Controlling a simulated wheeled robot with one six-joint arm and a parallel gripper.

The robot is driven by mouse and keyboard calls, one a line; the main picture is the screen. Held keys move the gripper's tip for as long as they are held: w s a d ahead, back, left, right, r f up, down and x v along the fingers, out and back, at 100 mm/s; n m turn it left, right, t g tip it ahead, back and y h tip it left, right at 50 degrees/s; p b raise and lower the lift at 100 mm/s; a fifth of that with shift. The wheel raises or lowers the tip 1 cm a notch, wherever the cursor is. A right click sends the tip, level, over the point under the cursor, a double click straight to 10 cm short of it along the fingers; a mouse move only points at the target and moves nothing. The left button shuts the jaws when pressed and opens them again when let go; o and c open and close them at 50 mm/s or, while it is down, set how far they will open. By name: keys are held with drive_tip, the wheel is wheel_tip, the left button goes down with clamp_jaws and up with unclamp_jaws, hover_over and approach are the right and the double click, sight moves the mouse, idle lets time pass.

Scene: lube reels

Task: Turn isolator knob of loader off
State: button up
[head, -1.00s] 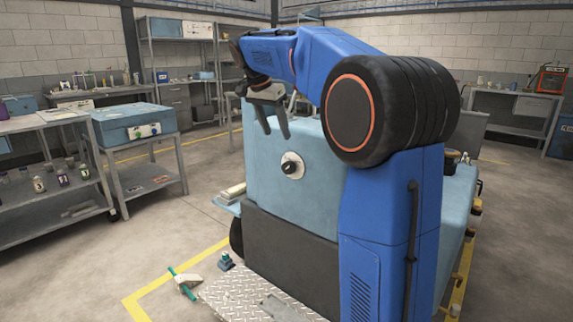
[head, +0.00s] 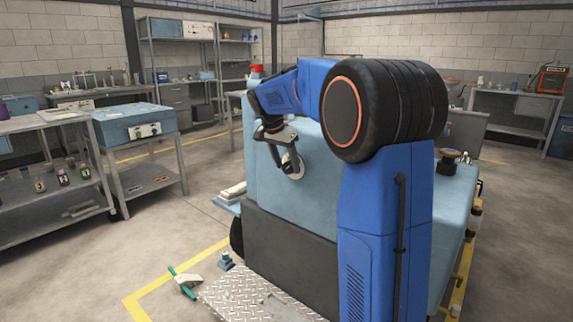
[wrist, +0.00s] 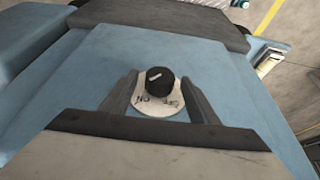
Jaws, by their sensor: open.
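The isolator knob is a black round knob (wrist: 160,80) with a short pale mark on top, set on a round white plate (wrist: 150,105). Dark lettering shows on the plate at its lower left and lower right; it is too small to read surely. The plate sits on the loader's light blue body (head: 325,185). My gripper (wrist: 160,77) is open, with one finger on each side of the knob and visible gaps between. In the head view my gripper (head: 286,168) is at the plate and largely covers the knob. I cannot tell whether the fingers touch the plate.
A red item (head: 256,70) stands on top of the loader. A bench with a blue case (head: 135,122) stands at left, with open floor between.

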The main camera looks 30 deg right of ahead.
drive_tip(key=shift+f, duration=0.1)
drive_tip(key=c, duration=1)
drive_tip(key=shift+c, duration=0.2)
drive_tip(key=shift+w+g, duration=0.15)
drive_tip(key=shift+g, duration=0.15)
drive_tip(key=g+h, duration=0.1)
drive_tip(key=g, duration=0.1)
drive_tip(key=w+n+g, duration=0.1)
drive_tip(key=shift+a+f+g+h, duration=0.15)
drive_tip(key=shift+g+h, duration=0.25)
drive_tip(key=g, duration=0.1)
drive_tip(key=g+h, duration=0.1)
drive_tip(key=g, duration=0.1)
drive_tip(key=n+g+h, duration=0.1)
drive_tip(key=shift+w+a+f+g, duration=0.15)
drive_tip(key=shift+w+f+g, duration=0.1)
drive_tip(key=shift+g, duration=0.05)
